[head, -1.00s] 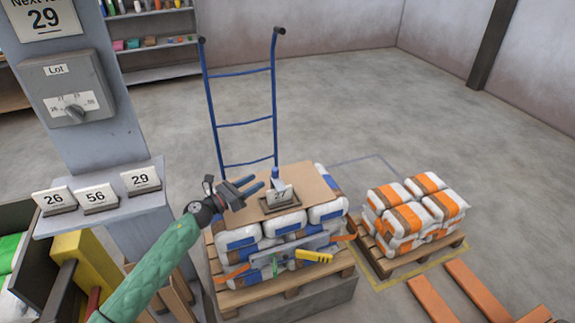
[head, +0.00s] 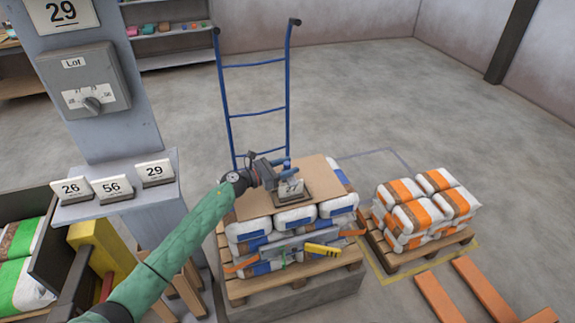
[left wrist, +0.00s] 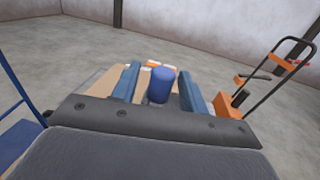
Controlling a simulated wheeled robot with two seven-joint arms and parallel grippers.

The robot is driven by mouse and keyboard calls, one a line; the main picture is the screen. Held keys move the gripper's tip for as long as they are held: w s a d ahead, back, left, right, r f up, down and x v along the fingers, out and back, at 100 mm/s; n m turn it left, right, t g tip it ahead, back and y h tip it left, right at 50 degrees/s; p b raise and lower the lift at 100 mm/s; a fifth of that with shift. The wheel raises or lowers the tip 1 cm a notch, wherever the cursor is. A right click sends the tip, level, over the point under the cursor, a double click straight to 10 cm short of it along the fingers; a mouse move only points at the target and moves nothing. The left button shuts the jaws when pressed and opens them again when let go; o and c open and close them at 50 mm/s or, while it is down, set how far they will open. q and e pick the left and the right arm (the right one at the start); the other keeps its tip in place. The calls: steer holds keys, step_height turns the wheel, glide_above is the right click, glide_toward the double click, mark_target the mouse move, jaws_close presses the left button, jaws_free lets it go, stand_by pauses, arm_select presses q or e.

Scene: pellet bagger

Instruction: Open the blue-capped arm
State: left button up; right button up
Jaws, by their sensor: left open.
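The blue cap (left wrist: 161,82) of the arm stands upright between the two blue fingers of my left gripper (left wrist: 160,92) in the left wrist view. The fingers are open with a gap on either side of the cap. In the head view my left gripper (head: 280,168) is over the brown sheet on the bag stack, at the card holder with card 27 (head: 291,188). There the gripper hides the cap, and the arm's lower part cannot be made out. My right gripper is not in view.
The brown sheet (head: 252,204) lies on stacked white and blue bags on a pallet (head: 300,297). A blue hand truck (head: 231,115) stands behind. A yellow-handled tool (head: 322,250) is at the stack's front. Orange-banded bags (head: 436,182) are to the right. Cards 26, 56 and 29 (head: 155,172) stand on a ledge.

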arm_select(q)
steer(key=shift+d, duration=0.1)
steer(key=shift+c, duration=0.2)
jaws_close()
